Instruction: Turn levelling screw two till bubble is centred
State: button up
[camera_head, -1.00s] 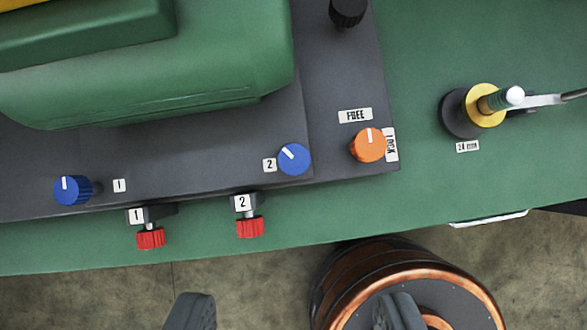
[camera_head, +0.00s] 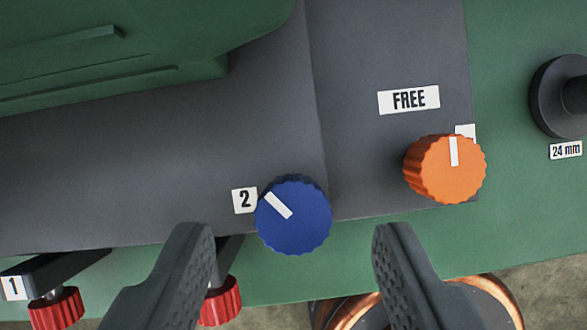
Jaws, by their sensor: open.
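A blue ribbed knob (camera_head: 293,214) beside a white label "2" (camera_head: 244,200) sits at the front edge of the dark grey plate. Its white mark points to the upper left. My gripper (camera_head: 292,236) is open, with one finger to the left and one to the right of the blue knob in the picture. Nothing is between the fingers that they touch, as far as I can tell. A red knob (camera_head: 222,302) is partly hidden behind the left finger. No bubble is in view.
A red knob (camera_head: 56,308) by label "1" is at lower left. A black post (camera_head: 560,95) is at the right edge, a copper-banded drum (camera_head: 345,312) below.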

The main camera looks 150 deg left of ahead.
aim_at(293, 205)
jog(key=shift+x, duration=1.2)
jog(key=shift+c, duration=0.2)
jog(key=c, duration=0.9)
jog(key=shift+c, duration=0.2)
jog(key=shift+n, duration=0.3)
jog(key=n+y, duration=0.1)
jog(key=n, duration=0.2)
jog(key=shift+d+t, duration=0.15)
jog(key=shift+t, duration=0.15)
jog(key=shift+n+y, duration=0.9)
jog(key=shift+n, duration=0.9)
